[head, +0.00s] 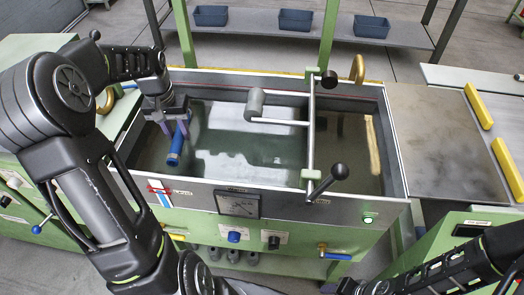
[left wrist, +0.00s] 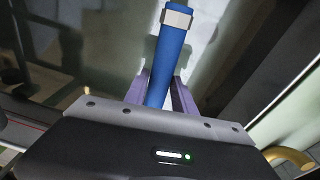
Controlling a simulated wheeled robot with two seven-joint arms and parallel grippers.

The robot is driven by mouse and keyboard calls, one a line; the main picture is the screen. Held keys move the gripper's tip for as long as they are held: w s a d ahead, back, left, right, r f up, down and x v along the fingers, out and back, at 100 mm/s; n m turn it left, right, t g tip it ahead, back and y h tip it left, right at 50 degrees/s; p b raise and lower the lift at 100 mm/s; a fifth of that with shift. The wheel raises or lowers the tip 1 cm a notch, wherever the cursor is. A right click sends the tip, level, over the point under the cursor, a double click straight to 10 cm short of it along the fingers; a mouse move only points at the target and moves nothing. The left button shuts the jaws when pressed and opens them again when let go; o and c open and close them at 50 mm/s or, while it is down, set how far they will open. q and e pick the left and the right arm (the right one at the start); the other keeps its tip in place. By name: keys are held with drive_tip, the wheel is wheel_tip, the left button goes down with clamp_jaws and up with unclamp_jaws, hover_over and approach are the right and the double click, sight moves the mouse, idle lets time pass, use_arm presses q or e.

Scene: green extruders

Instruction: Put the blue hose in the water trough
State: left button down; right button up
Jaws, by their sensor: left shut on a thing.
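The blue hose (head: 176,146) is a short blue tube in the left part of the water trough (head: 397,165), over the dark water. My left gripper (head: 176,124) is shut on it, with one finger on each side. In the left wrist view the blue hose (left wrist: 172,60) points away from the gripper (left wrist: 160,88) and has a pale band near its far end. I cannot tell whether the hose touches the water. My right arm shows at the lower right of the head view, but its gripper is out of view.
A metal bar frame with a grey roller (head: 255,104) and a black-knobbed lever (head: 339,172) crosses the trough to the right. A metal plate (head: 440,135) with yellow bars lies right of the trough. Blue bins (head: 295,20) stand on the shelf behind.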

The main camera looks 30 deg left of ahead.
use_arm(q)
drive_tip(key=shift+a, duration=0.1)
drive_tip(key=shift+m, duration=0.4)
drive_tip(key=shift+a, duration=0.1)
drive_tip(key=p, duration=0.1)
approach(231, 161)
drive_tip(key=a+f, duration=0.1)
drive_tip(key=s+a+f, duration=0.1)
drive_tip(key=a+f, duration=0.1)
drive_tip(key=shift+a+f, duration=0.15)
drive_tip(key=shift+a, duration=0.15)
drive_tip(key=shift+w, duration=0.1)
drive_tip(key=shift+d+f, duration=0.15)
drive_tip(key=shift+d, duration=0.15)
drive_tip(key=d+f, duration=0.1)
drive_tip(key=w+d+f, duration=0.1)
drive_tip(key=d, duration=0.1)
drive_tip(key=shift+w+d+f+p, duration=0.1)
drive_tip(key=shift+w+f+p, duration=0.05)
drive_tip(key=shift+f+p, duration=0.15)
